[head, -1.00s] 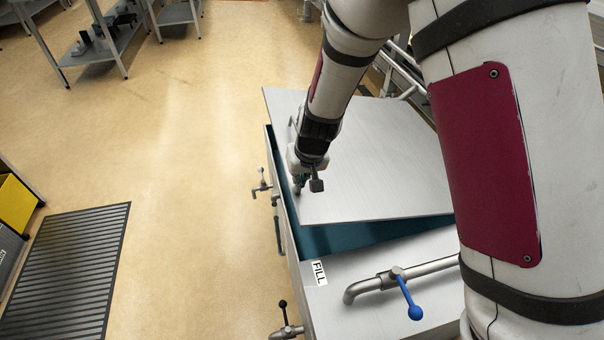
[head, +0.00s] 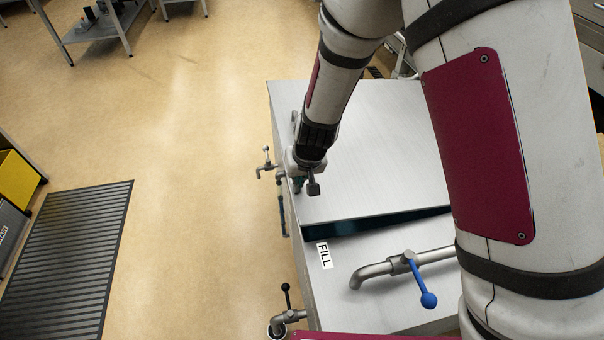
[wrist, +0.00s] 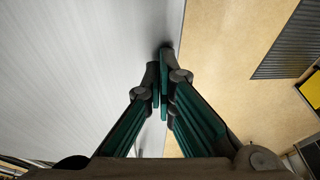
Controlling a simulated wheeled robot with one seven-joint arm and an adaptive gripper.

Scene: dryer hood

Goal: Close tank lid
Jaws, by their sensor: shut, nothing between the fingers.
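The tank lid (head: 385,150) is a flat brushed-metal plate on top of the metal tank (head: 340,290). The lid also fills the left of the wrist view (wrist: 75,70). My gripper (head: 298,187) is at the lid's left edge, largely hidden by my wrist in the head view. In the wrist view, my gripper (wrist: 160,75) has its green-padded fingers together and empty, with the tips close to the lid's edge. I cannot tell whether they touch it.
A pipe with a blue-handled valve (head: 410,265) lies on the tank top beside the FILL label (head: 324,255). Taps (head: 267,165) stick out from the tank's left side. A dark floor grate (head: 70,260) lies at left. The floor between is clear.

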